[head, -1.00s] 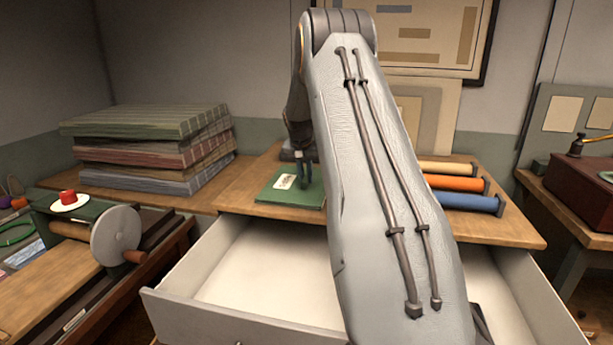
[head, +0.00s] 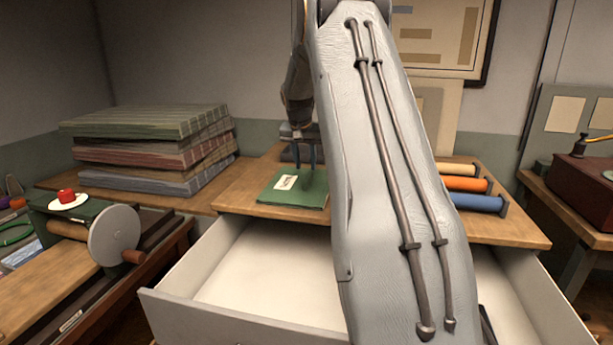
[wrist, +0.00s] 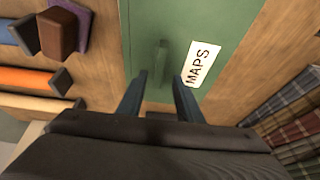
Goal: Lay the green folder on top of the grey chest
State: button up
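The green folder (head: 285,196) lies flat on the wooden top (head: 237,192) of a unit with a pale grey drawer pulled out below. I cannot tell for sure whether this unit is the grey chest. The folder has a white MAPS label and a small upright green tab, clear in the wrist view (wrist: 215,30). My gripper (head: 305,160) is just above the folder near the tab. In the wrist view its two fingers (wrist: 160,84) are apart and empty, with the tab beyond their tips. My arm hides part of the wooden top.
The open drawer (head: 240,325) sticks out in front and looks empty where visible. A stack of patterned cloths (head: 150,150) stands at left. Orange (head: 462,184), blue and cream rolls lie at right. A bench with a round disc (head: 115,237) is at front left.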

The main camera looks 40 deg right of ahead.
jog(key=b+v, duration=0.1)
jog(key=v, duration=0.4)
jog(key=shift+a+r, duration=0.1)
jog(key=shift+r, duration=0.1)
dwell(0.3)
